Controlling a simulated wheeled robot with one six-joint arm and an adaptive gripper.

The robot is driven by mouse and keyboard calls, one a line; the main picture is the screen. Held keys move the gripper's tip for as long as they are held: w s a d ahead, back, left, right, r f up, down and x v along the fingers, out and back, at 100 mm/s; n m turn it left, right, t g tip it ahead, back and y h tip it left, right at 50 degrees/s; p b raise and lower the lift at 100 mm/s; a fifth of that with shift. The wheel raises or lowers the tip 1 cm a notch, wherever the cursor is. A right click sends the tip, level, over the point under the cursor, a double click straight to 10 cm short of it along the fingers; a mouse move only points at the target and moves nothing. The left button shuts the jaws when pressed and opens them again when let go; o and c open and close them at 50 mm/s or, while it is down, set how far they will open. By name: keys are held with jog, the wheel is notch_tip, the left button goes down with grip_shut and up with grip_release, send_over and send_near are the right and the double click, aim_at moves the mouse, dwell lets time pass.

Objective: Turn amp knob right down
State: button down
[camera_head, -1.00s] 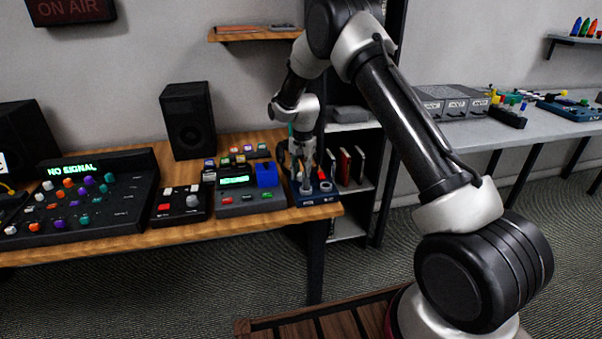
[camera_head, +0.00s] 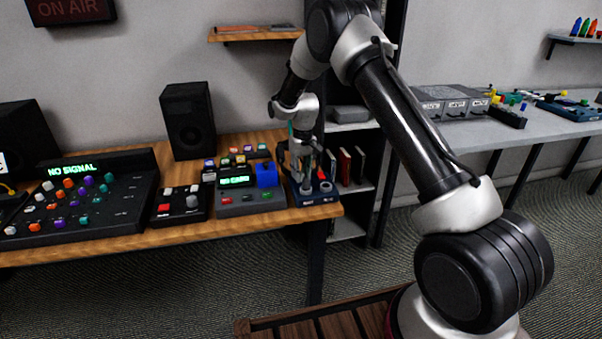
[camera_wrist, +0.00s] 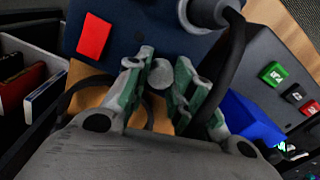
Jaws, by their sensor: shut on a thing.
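The amp is a dark blue box (camera_head: 318,198) at the right end of the wooden table. Its blue face (camera_wrist: 135,28) fills the top of the wrist view, with a red switch (camera_wrist: 93,37) at left. My gripper (camera_wrist: 162,70) is over the amp, its green-and-grey fingers shut on a small round grey knob (camera_wrist: 160,74). In the head view my gripper (camera_head: 305,182) stands over the amp and hides most of its top, including the held knob. Any pointer mark on the knob cannot be made out.
A grey plug (camera_wrist: 207,10) with a black cable (camera_wrist: 233,60) sits close beside the fingers. Left of the amp is a grey device with a lit display (camera_head: 236,181) and a blue block (camera_head: 267,175). A shelf with books (camera_head: 345,165) stands right of the table.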

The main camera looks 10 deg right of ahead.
aim_at(302, 173)
jog(key=shift+n, duration=1.2)
jog(key=c, duration=1.2)
grip_release()
jog(key=r, duration=1.2)
jog(key=shift+w+d, duration=0.15)
jog(key=shift+d, duration=0.1)
